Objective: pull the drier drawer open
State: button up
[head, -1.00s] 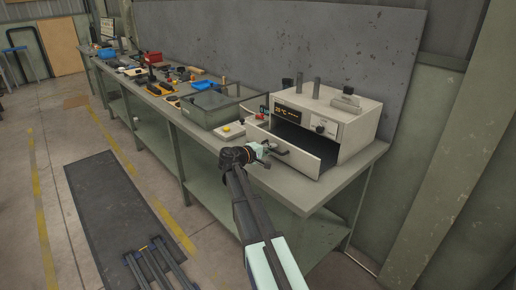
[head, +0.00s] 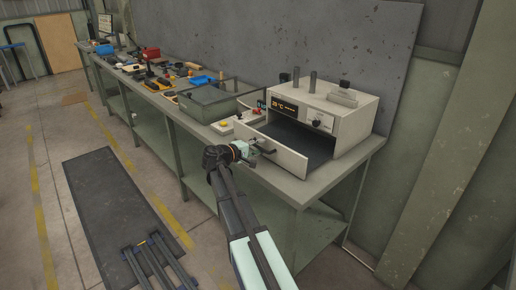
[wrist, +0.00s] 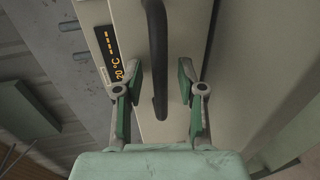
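The drier (head: 350,122) is a beige box on the workbench with a lit display, which also shows in the wrist view (wrist: 115,55). Its drawer (head: 283,160) stands well out from the body, with the dark inside showing. The dark bar handle (wrist: 157,55) is on the drawer front. My gripper (head: 256,150) is at the drawer front, by the handle. In the wrist view my gripper (wrist: 158,95) has its fingers apart on both sides of the handle, with visible gaps. Contact with the handle cannot be made out.
The workbench (head: 335,185) runs along the wall. Tools and bins lie farther back. A dark mat (head: 115,200) lies on the open floor at left.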

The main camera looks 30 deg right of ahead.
jog(key=shift+a, duration=0.1)
jog(key=v, duration=1.1)
jog(key=shift+a, duration=0.4)
jog(key=shift+s+r, duration=0.1)
jog(key=s+a+f+g+y, duration=0.1)
jog(key=s+a+f+y, duration=0.3)
jog(key=f, duration=0.8)
jog(key=s+a+f+g+y+p, duration=0.1)
jog(key=s+a+f+y, duration=0.25)
jog(key=s+f, duration=0.6)
jog(key=s+a+f+g+y, duration=0.1)
jog(key=s+a+f+y, duration=0.3)
jog(key=f, duration=1)
jog(key=s+a+f+g+y+p, duration=0.1)
jog(key=s+f, duration=0.4)
jog(key=s, duration=0.6)
jog(key=s+a+f+m+g+y, duration=0.1)
jog(key=s+a+f+g, duration=0.2)
jog(key=s, duration=0.8)
jog(key=s+a+f+g+y+p, duration=0.1)
jog(key=s+a+f+g+y, duration=0.1)
jog(key=s+a+f, duration=0.5)
jog(key=s+f, duration=0.1)
jog(key=s, duration=0.3)
jog(key=shift+s+m+p, duration=0.3)
jog(key=shift+s+m, duration=0.1)
